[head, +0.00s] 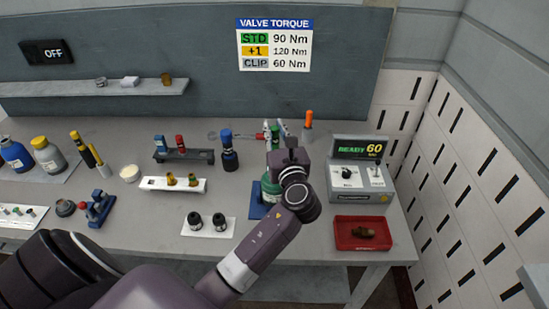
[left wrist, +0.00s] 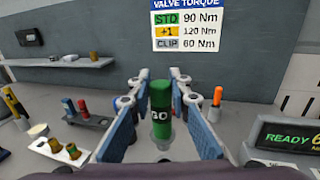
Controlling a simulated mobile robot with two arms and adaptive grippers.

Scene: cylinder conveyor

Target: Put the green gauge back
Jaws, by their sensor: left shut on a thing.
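The green gauge (left wrist: 161,100), marked GO, stands upright with a grey lower end between the blue-padded fingers of my left gripper (left wrist: 162,118). In the head view my left gripper (head: 276,133) is shut on the gauge, past the green cylinder on the blue mat; my arm partly hides it. The dark rack (head: 190,156) stands to the left, apart from the gripper. It holds a blue gauge (head: 159,143) and a red gauge (head: 180,142); its right part has no gauge. My right gripper is not in view.
A green cylinder (head: 269,194) stands on a blue mat (head: 256,211), partly behind my arm. A dark blue-topped tool (head: 228,150) stands between rack and gripper. An orange-handled tool (head: 308,119), a READY 60 tester (head: 360,175) and a red tray (head: 345,241) are at right.

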